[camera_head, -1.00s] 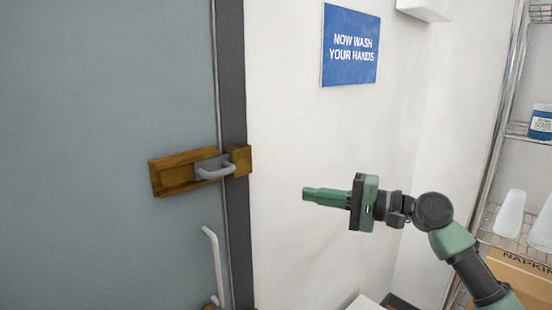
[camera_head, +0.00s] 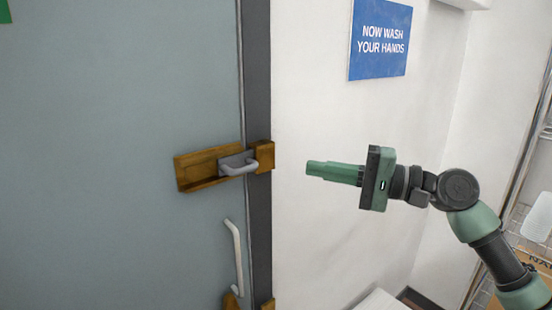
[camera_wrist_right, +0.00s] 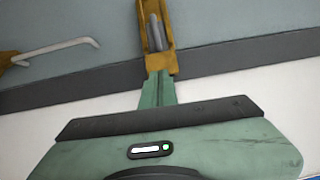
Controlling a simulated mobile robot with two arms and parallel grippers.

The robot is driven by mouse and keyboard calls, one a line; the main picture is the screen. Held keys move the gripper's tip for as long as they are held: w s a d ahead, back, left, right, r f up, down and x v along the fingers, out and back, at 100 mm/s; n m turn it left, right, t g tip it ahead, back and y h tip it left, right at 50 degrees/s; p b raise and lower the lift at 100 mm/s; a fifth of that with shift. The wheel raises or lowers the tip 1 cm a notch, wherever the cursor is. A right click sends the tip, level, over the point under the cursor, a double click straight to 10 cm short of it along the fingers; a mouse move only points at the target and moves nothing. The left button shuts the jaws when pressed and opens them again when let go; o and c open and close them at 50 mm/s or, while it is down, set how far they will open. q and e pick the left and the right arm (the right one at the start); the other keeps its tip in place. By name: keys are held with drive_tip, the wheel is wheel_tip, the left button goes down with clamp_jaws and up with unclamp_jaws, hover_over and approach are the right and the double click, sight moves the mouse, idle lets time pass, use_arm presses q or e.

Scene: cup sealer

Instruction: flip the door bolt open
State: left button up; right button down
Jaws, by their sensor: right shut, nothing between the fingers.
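The door bolt (camera_head: 238,163) is a brass plate with a grey sliding bar and a looped grey handle. It lies across the door's right edge, with its brass catch (camera_head: 264,156) on the dark frame. My right gripper (camera_head: 308,168) is shut and empty, a short way right of the catch and pointing left at it. In the right wrist view the green fingers (camera_wrist_right: 158,88) point up toward the brass bolt (camera_wrist_right: 153,28), whose grey bar shows in it. I cannot tell whether the fingertips touch it there. My left gripper is not in view.
The grey-blue door (camera_head: 110,120) fills the left side, with a pale pull handle (camera_head: 236,255) below the bolt. A dark frame (camera_head: 257,90) borders it. A blue hand-washing sign (camera_head: 380,40) hangs on the white wall. A wire shelf (camera_head: 535,170) stands at the far right.

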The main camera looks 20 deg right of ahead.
drive_tip(key=p+x, duration=0.1)
drive_tip(key=x, duration=0.3)
drive_tip(key=p+x, duration=0.1)
drive_tip(key=x, duration=0.1)
drive_tip(key=shift+r+p, duration=0.35)
drive_tip(key=a, duration=0.1)
drive_tip(key=a+p, duration=0.1)
drive_tip(key=s+a+p, duration=0.1)
drive_tip(key=shift+a+f, duration=0.25)
drive_tip(key=shift+w, duration=0.1)
drive_tip(key=shift+f, duration=0.1)
